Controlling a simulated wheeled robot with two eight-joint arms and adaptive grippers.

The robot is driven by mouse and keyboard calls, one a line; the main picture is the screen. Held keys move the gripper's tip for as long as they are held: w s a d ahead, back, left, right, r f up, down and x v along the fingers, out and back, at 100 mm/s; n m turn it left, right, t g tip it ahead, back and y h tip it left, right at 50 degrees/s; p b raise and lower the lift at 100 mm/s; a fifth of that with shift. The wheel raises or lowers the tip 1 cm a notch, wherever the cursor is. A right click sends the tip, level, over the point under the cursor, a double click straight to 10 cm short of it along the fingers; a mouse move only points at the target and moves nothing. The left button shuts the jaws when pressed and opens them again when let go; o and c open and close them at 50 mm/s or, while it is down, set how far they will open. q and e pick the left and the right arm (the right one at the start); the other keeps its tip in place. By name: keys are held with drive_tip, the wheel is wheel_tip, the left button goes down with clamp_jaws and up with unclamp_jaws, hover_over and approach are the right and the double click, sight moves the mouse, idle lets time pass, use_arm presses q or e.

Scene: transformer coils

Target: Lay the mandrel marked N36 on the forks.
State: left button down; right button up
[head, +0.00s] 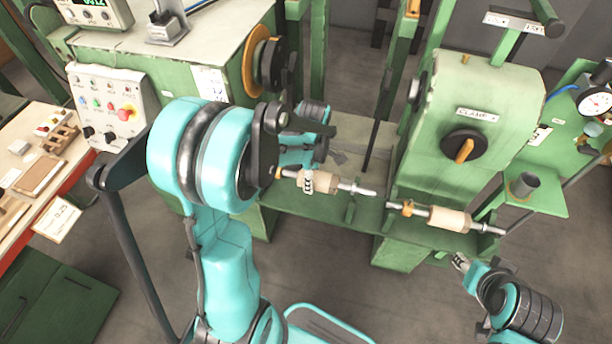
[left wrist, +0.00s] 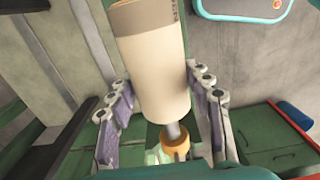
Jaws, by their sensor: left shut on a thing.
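A mandrel with a cream body (head: 325,183), an orange collar and a grey shaft is in my left gripper (head: 308,182), above the green bench in the middle of the head view. In the left wrist view its cream cylinder (left wrist: 155,75) stands between the two fingers, with the orange collar (left wrist: 175,143) below. No N36 mark can be read. A green upright (head: 351,208) shows under the shaft; I cannot tell whether they touch. A second cream mandrel (head: 448,218) lies across green supports to the right. My right gripper (head: 460,262) is in front of that one, apart from it.
A green machine with a black and orange knob (head: 464,148) stands behind the second mandrel. A grey cup (head: 524,184) is on a green shelf at right. A control box with a red button (head: 126,114) and a worktable with wooden parts (head: 40,172) are at left.

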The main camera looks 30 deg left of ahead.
use_arm(q)
drive_tip(key=s+d+r+p, duration=0.2)
drive_tip(key=d+r+p, duration=0.4)
drive_tip(key=d+r, duration=0.3)
drive_tip(key=shift+r, duration=0.8)
